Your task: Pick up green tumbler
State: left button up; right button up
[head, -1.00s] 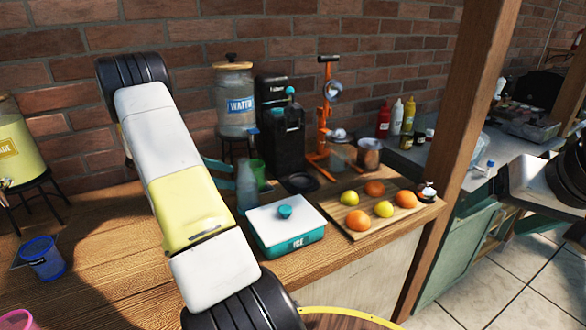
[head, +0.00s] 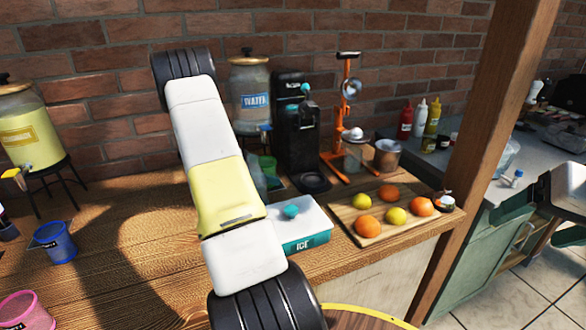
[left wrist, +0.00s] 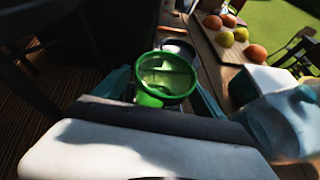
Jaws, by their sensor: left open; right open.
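The green tumbler (head: 268,168) stands on the wooden table beside the black dispenser, partly hidden by my left arm in the head view. The left wrist view shows the green tumbler (left wrist: 165,78) from above, open at the top, upright. My left gripper (left wrist: 160,88) is open, with teal fingers on the left and right of the tumbler; contact cannot be told. In the head view my left gripper is mostly hidden behind my own arm. My right gripper (head: 541,221) is open and empty at the right edge, away from the table.
A clear bluish vessel (left wrist: 288,118) stands close on the right in the wrist view. The ice box (head: 305,240), black dispenser (head: 296,135) and fruit board (head: 372,232) are near the tumbler.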

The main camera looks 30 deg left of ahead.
pick_arm(q)
jog(key=shift+x, duration=1.05)
jog(key=c, duration=1.5)
jog(key=shift+r, duration=0.25)
jog(key=shift+r, duration=1.55)
jog(key=s+a, duration=0.3)
jog(key=a, duration=0.1)
jog(key=s+a, duration=0.4)
jog(key=a, duration=0.1)
jog(key=s+a, duration=0.4)
jog(key=shift+s+a, duration=0.25)
jog(key=shift+a, duration=0.1)
